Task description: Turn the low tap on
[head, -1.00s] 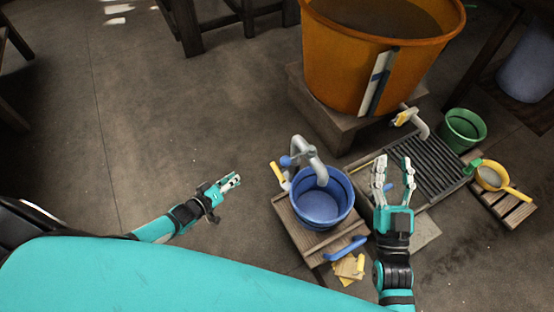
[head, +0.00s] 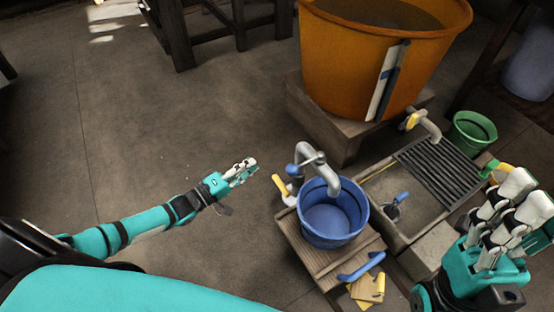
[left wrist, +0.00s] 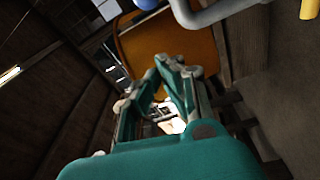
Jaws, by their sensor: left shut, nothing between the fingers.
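A grey tap (head: 316,160) with a blue handle (head: 293,169) curves over a blue bucket (head: 333,213). Another tap (head: 428,126) with a yellow handle (head: 411,121) sits lower on the orange tub's right side. I cannot tell for certain which is the low tap. My left gripper (head: 246,167) is shut and empty, in the air left of the blue-handled tap and apart from it. In the left wrist view its fingers (left wrist: 168,62) meet below a grey pipe (left wrist: 225,12).
A large orange tub (head: 350,65) of liquid stands on a block. A grated basin (head: 440,170) lies right of the bucket, with a green bucket (head: 473,131) behind. A blue-handled item (head: 393,207) lies in the basin. Floor at left is clear.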

